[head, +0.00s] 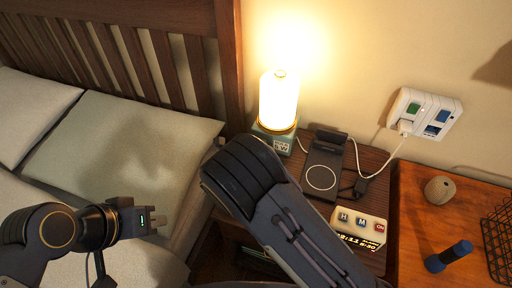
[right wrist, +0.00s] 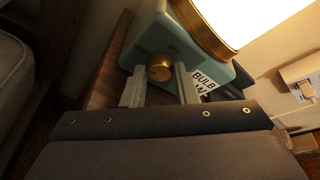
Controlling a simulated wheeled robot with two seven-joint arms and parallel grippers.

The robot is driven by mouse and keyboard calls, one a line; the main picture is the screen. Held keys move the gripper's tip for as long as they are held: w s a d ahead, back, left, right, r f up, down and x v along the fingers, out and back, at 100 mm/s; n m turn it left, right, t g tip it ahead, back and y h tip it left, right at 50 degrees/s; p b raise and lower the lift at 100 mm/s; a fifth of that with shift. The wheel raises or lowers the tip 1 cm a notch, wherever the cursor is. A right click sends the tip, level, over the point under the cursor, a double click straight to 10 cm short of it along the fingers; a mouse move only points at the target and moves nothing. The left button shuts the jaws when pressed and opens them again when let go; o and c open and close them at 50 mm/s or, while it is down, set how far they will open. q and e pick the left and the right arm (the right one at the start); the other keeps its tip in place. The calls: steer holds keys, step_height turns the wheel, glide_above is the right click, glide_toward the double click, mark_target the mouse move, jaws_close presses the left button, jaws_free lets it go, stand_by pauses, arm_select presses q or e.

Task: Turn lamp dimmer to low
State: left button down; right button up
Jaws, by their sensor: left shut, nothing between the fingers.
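The lamp (head: 278,100) stands lit on the nightstand by the bed, with a glowing white shade, a brass ring and a teal base (head: 283,141). In the right wrist view, a round brass dimmer knob (right wrist: 160,67) sits on the front of the teal base (right wrist: 160,42). My right gripper (right wrist: 160,78) is open, one finger on each side of the knob, with small gaps showing. In the head view my right arm hides this gripper and the knob. My left gripper (head: 160,219) is shut and empty over the bed.
A charging pad (head: 321,178) and a clock with buttons (head: 360,226) are on the nightstand right of the lamp. A wall outlet (head: 423,113) has a plug and cables. A speaker, a blue dumbbell-like object (head: 449,256) and a wire basket are further right. The bed's headboard (head: 130,50) is left.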

steer(key=c, duration=0.5)
steer(key=shift+o, duration=0.2)
steer(key=shift+f+n+b, duration=0.25)
steer(key=shift+n+b, duration=0.25)
steer(key=shift+b, duration=0.2)
steer(key=shift+a+r+n+h+b, duration=0.1)
steer(key=shift+n+h+b, duration=0.2)
steer(key=shift+n+h, duration=0.3)
steer(key=o, duration=1)
steer(key=shift+v, duration=3.9)
steer(key=shift+r, duration=0.1)
